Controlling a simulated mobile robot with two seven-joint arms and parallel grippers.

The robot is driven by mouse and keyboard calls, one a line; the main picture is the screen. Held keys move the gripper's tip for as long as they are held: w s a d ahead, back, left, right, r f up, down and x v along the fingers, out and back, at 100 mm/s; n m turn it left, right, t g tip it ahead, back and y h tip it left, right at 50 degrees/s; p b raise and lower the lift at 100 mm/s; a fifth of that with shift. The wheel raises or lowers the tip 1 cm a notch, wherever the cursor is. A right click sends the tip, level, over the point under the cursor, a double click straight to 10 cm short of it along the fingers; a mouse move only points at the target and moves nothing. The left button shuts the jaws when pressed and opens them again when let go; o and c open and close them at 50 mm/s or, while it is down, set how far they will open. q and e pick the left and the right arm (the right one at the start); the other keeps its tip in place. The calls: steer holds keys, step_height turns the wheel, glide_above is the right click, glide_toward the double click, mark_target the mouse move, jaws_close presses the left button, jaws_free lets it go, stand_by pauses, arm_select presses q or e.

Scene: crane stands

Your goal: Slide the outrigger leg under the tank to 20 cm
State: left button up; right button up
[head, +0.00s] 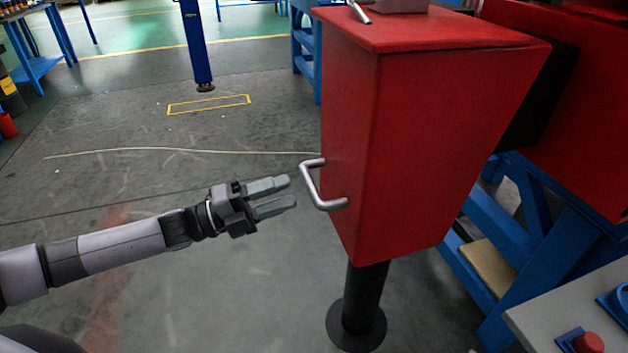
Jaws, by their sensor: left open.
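A red tank (430,140) with tapering sides stands right of centre in the head view. A grey metal handle (318,190) sticks out from its left side. Under the tank a black round leg (365,297) comes down to a round foot plate (356,328) on the floor. My left gripper (285,194) is open and empty, its two fingers pointing right towards the handle, with a small gap that looks free between fingertips and handle. The leg's upper end is hidden by the tank. My right gripper is not in view.
A blue trestle (540,235) with red and black machinery stands close behind the tank on the right. A grey panel with a red button (589,343) is at the bottom right. A blue post (196,45) stands at the back.

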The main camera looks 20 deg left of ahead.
mark_target(311, 180)
arm_select(q)
steer(key=x, duration=0.6)
steer(key=shift+d, duration=0.15)
jaws_close()
